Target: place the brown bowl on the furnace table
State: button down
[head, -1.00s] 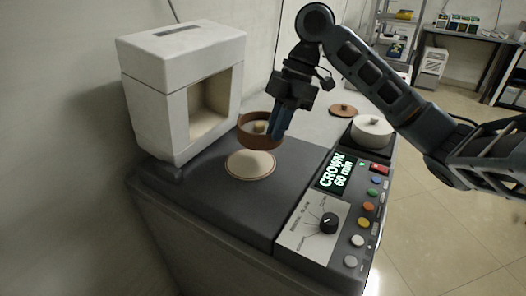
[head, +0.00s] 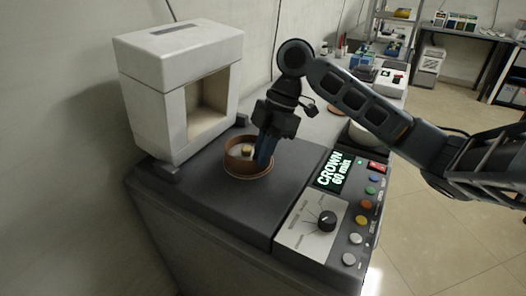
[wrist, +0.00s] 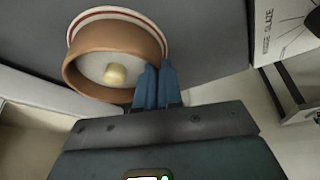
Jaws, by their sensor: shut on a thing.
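The brown bowl (head: 236,165) is over the pale, brown-rimmed disc (head: 262,176) on the dark furnace table (head: 205,195). My gripper (head: 264,160) is shut on the bowl's right wall. In the wrist view the blue fingers (wrist: 157,72) pinch the wall of the bowl (wrist: 85,82). A cream knob-like thing (wrist: 115,74) is inside it. The disc's red-ringed edge (wrist: 112,14) shows beyond the bowl. The bowl looks roughly upright; I cannot tell whether it touches the disc.
The white furnace (head: 150,95) with a square opening stands just behind and left of the bowl. A control panel with a dial (head: 327,221), a lit screen (head: 333,172) and several buttons runs along the right. The table's front left part is clear.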

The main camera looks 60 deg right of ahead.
jog(key=c, duration=1.3)
grip_release()
jog(key=shift+r, duration=0.1)
jog(key=v, duration=1.2)
